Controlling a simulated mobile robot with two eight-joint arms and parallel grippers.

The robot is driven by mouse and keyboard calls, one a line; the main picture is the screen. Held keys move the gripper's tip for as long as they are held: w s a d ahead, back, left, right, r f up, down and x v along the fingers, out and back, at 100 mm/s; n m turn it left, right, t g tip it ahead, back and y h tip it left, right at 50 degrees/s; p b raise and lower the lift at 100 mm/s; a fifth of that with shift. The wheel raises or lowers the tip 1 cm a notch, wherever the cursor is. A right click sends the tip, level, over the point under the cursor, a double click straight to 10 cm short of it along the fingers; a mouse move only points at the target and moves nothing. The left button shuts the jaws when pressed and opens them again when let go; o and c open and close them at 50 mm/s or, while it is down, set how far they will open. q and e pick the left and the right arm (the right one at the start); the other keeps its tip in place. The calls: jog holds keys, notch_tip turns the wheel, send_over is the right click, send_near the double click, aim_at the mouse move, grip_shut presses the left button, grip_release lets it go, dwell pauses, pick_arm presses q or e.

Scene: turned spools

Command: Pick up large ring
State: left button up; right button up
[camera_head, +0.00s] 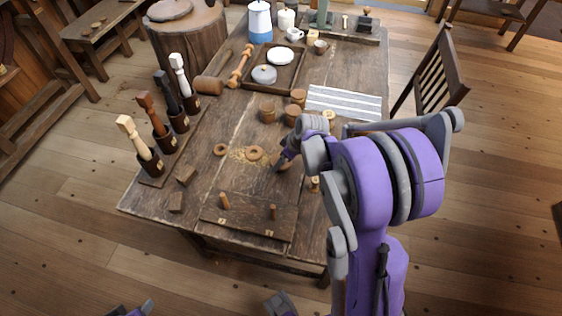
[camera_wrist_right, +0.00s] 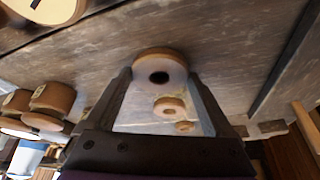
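The large ring (camera_wrist_right: 160,66), a pale wooden ring with a dark hole, lies on the table just beyond and between my right fingertips. In the head view the large ring (camera_head: 285,162) is mostly hidden by my right gripper (camera_head: 279,164). My right gripper (camera_wrist_right: 160,76) is open, with its fingers spread and nothing held between them. A medium ring (camera_head: 256,153) and a smaller ring (camera_head: 220,149) lie in a row to its left; the wrist view also shows the medium ring (camera_wrist_right: 169,107) and the smaller ring (camera_wrist_right: 184,127).
A board with two upright pegs (camera_head: 248,226) lies at the table's front. A striped cloth (camera_head: 344,103) lies at right.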

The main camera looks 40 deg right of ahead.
jog(key=c, duration=0.5)
jog(key=shift+r, duration=0.1)
pick_arm(q)
jog(key=shift+w+r+p, duration=0.15)
jog(key=shift+r+p, duration=0.45)
jog(key=shift+r, duration=0.1)
pick_arm(e)
notch_tip(320, 180, up, 10)
